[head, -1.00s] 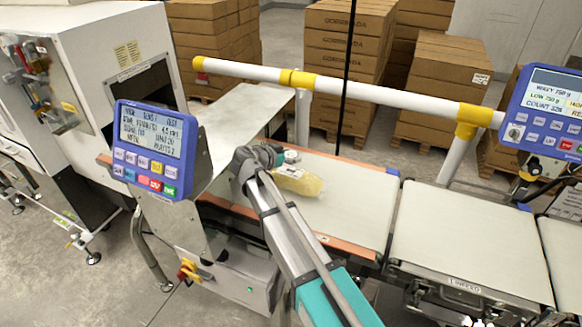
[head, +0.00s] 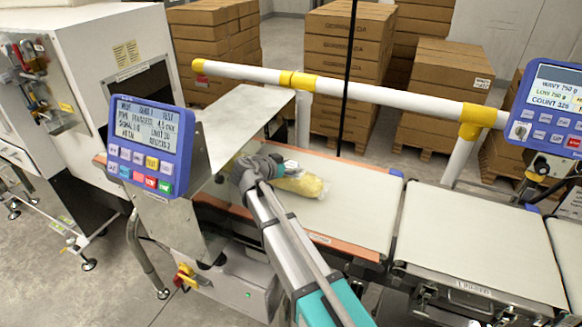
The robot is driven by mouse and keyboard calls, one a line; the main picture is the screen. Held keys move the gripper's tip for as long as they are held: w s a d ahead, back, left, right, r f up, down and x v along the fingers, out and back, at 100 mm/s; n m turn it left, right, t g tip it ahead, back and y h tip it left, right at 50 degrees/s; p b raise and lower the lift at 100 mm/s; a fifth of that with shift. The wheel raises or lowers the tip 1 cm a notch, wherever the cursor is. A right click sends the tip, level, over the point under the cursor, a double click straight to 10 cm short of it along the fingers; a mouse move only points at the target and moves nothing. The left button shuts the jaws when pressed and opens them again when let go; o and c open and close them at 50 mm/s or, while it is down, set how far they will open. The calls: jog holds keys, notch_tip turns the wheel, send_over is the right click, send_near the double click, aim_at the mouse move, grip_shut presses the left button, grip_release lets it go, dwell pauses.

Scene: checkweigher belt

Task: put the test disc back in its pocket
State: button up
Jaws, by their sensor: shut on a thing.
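My gripper (head: 287,166) is over the pale belt (head: 350,190) beside the metal detector, at the end of my grey and teal arm. Its fingers are partly hidden by its own body. A small pale round thing (head: 292,165) shows at the fingertips; it looks like the test disc, and the gripper is shut on it. A clear pack with yellow contents (head: 304,184) lies on the belt just below and right of the fingertips in the picture. Whether it touches the gripper I cannot tell. I cannot make out the disc's pocket.
A blue control panel (head: 150,147) stands at left, a second one (head: 553,110) at right. A white and yellow rail (head: 350,88) runs behind the belt. A second belt (head: 470,245) to the right is clear. Stacked cartons (head: 345,70) stand on pallets behind.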

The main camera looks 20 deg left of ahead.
jog(key=shift+f, duration=0.2)
jog(key=o, duration=1.2)
jog(key=s+a+r+p, duration=0.3)
jog(key=s+r+p, duration=0.3)
jog(key=r+p, duration=0.4)
jog(key=shift+r+p, duration=0.3)
jog(key=shift+r, duration=0.15)
jog(key=shift+s, duration=0.1)
dwell(0.6)
